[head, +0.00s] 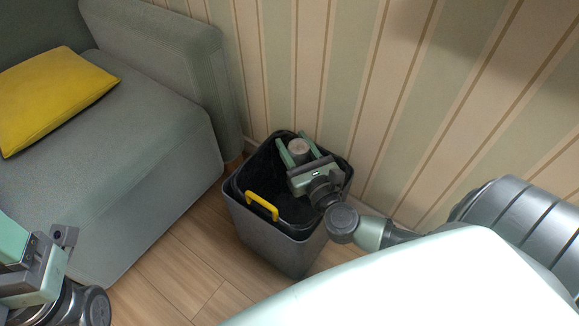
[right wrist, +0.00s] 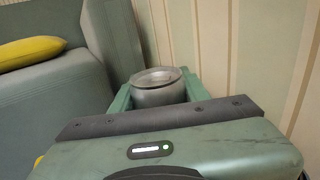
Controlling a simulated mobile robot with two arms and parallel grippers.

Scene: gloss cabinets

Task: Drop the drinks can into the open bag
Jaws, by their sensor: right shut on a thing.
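The drinks can (head: 299,147) is grey with a round top. It sits between the green fingers of my right gripper (head: 298,150), which is shut on it. The can also shows in the right wrist view (right wrist: 157,88), upright between the fingers, its lower part hidden by the gripper body. The open bag (head: 289,211) is a dark liner inside a grey bin (head: 262,229) with a yellow handle. In the head view the can and gripper are over the bag's opening; their exact height is hard to tell. My left gripper (head: 42,262) is partly in view at lower left; its fingers are not clear.
A grey-green sofa (head: 150,120) with a yellow cushion (head: 55,95) stands at the left, close to the bin. A striped wall (head: 400,100) is right behind the bin. Bare wooden floor (head: 185,265) lies in front of it.

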